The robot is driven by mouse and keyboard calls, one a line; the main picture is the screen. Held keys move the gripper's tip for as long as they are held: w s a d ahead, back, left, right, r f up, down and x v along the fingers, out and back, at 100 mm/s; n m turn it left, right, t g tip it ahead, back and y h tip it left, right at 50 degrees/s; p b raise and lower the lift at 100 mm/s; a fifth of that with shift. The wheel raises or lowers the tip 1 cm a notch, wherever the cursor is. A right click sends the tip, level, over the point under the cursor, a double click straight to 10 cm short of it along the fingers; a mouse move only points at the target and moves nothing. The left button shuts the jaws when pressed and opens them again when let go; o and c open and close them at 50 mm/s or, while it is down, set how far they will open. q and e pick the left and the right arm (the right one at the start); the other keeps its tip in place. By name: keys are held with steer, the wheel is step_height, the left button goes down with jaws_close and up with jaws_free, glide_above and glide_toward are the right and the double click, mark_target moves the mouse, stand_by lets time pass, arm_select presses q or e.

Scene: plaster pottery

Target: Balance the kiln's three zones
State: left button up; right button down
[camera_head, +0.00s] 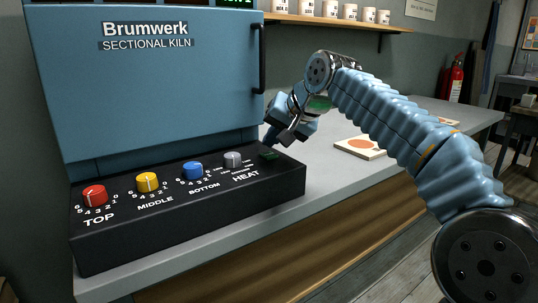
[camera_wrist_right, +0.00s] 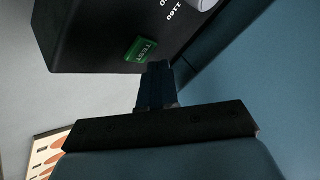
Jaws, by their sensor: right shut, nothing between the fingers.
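The blue Brumwerk sectional kiln (camera_head: 160,90) stands on the bench with its door shut. Its black control panel (camera_head: 190,215) carries a red TOP knob (camera_head: 95,196), a yellow MIDDLE knob (camera_head: 147,182), a blue BOTTOM knob (camera_head: 192,171) and a grey HEAT knob (camera_head: 233,160). A green button (camera_head: 269,154) sits at the panel's right end; it also shows in the right wrist view (camera_wrist_right: 141,48). My right gripper (camera_head: 270,138) is shut and empty, its fingertips (camera_wrist_right: 157,68) close by the button; I cannot tell whether they touch. My left gripper is not in view.
A dark vertical door handle (camera_head: 262,58) is near my right gripper. A tile with orange discs (camera_head: 360,147) lies on the grey bench (camera_head: 320,180) beyond my arm. A shelf (camera_head: 330,22) with several white cups runs above. A green display is cut off at the top.

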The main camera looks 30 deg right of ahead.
mark_target(272, 155)
stand_by(0.4)
steer(key=shift+f, duration=0.4)
steer(key=shift+f+b, duration=0.4)
steer(key=shift+b, duration=0.1)
stand_by(0.4)
steer(key=shift+r, duration=0.1)
steer(key=shift+r+p, duration=0.7)
steer(key=shift+p, duration=0.15)
step_height(272, 155, up, 5)
steer(key=p, duration=0.5)
steer(key=shift+r, duration=0.1)
